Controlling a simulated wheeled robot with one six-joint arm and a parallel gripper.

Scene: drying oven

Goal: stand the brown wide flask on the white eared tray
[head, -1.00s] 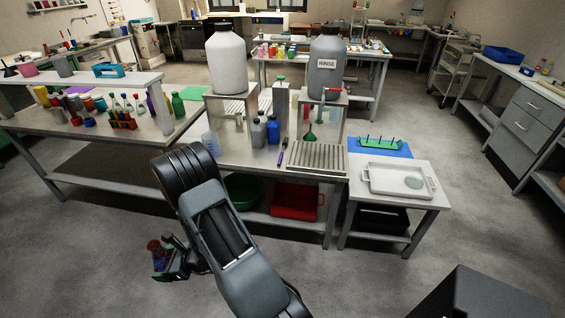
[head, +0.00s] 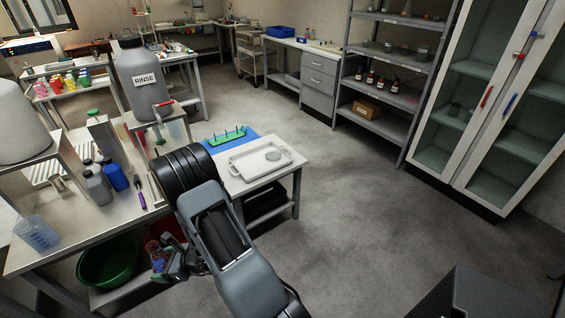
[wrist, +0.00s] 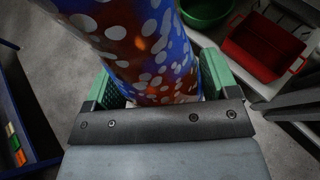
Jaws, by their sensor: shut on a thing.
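My gripper (head: 170,264) is low at the left of my arm in the head view, in front of the benches. It is shut on a wide rounded vessel with a blue and red-brown surface and white spots (wrist: 140,45). In the wrist view the vessel stands between the green finger pads; its far end is cut off by the frame. No plain brown flask can be made out. The white eared tray (head: 247,165) lies on a small side table, up and to the right of my gripper. A pale round disc (head: 273,156) lies on it.
A blue mat with a green peg rack (head: 227,136) is behind the tray. The left bench holds a RINSE tank (head: 143,80) and blue bottles (head: 115,176). A green basin (head: 108,262) sits below. Open floor (head: 360,200) lies right of the tray's table.

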